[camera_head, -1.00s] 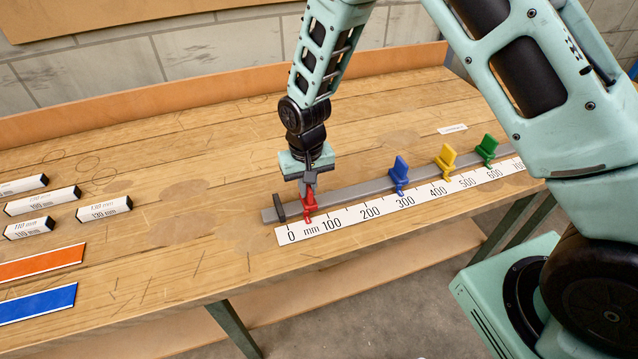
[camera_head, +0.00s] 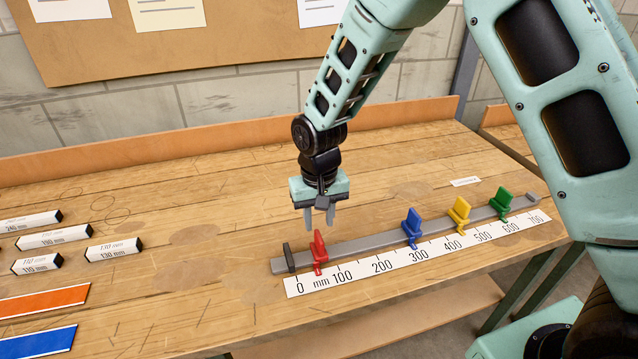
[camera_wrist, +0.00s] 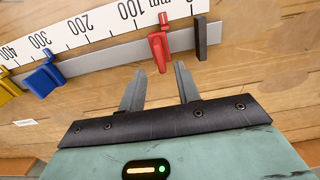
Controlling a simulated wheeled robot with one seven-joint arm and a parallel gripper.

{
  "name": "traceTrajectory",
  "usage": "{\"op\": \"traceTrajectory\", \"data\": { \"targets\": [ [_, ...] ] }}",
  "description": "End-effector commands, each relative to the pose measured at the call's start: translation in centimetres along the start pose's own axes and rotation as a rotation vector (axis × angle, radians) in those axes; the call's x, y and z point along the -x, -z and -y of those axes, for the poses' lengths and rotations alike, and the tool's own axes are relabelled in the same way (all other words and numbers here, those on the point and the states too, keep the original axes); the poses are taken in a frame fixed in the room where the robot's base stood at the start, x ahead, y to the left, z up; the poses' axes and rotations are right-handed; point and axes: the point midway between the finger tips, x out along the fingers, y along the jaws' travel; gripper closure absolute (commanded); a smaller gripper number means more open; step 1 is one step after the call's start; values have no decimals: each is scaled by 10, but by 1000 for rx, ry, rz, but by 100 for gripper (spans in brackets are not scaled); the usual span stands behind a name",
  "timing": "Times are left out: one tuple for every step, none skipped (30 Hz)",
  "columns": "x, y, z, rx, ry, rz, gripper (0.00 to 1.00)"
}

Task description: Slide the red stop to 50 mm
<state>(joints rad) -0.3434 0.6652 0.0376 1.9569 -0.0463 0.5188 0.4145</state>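The red stop (camera_head: 318,250) sits upright on the grey rail (camera_head: 365,244), near the low end of the white scale (camera_head: 350,276). Its foot points at the scale between 0 and 100, close to the "mm" mark. The red stop also shows in the wrist view (camera_wrist: 160,46), beyond the fingertips. My gripper (camera_head: 319,218) is above and slightly behind the red stop, apart from it. In the wrist view its two fingers (camera_wrist: 157,78) are spread with nothing between them.
A dark end block (camera_head: 289,257) stands on the rail left of the red stop. Blue (camera_head: 411,227), yellow (camera_head: 459,214) and green (camera_head: 502,203) stops stand further right. Labelled blocks (camera_head: 54,237) and orange (camera_head: 42,309) and blue strips (camera_head: 38,343) lie at left.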

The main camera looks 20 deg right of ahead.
Motion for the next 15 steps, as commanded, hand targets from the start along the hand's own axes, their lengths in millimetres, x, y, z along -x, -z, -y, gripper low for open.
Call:
{"op": "traceTrajectory", "data": {
  "targets": [
    [12, 1, 0, 0, 2, -6, 67],
    [19, 1, 0, 0, 2, -6, 67],
    [29, 1, 0, 1, 2, -6, 67],
    [36, 1, 0, 1, 2, -6, 67],
    [43, 1, 0, 1, 2, -6, 67],
    [52, 1, 0, 1, 2, -5, 67],
    [59, 1, 0, 2, 2, -6, 67],
    [65, 1, 0, 2, 1, -4, 67],
    [73, 1, 0, 2, 1, -4, 67],
    [79, 1, 0, 2, 1, -5, 67],
    [84, 1, 0, 2, 1, -4, 67],
    [90, 1, 0, 2, 1, -4, 67],
    [94, 1, 0, 2, 1, -3, 67],
    [98, 1, 0, 2, 1, -3, 67],
    [102, 0, 0, 2, 1, -2, 67]
  ]
}}
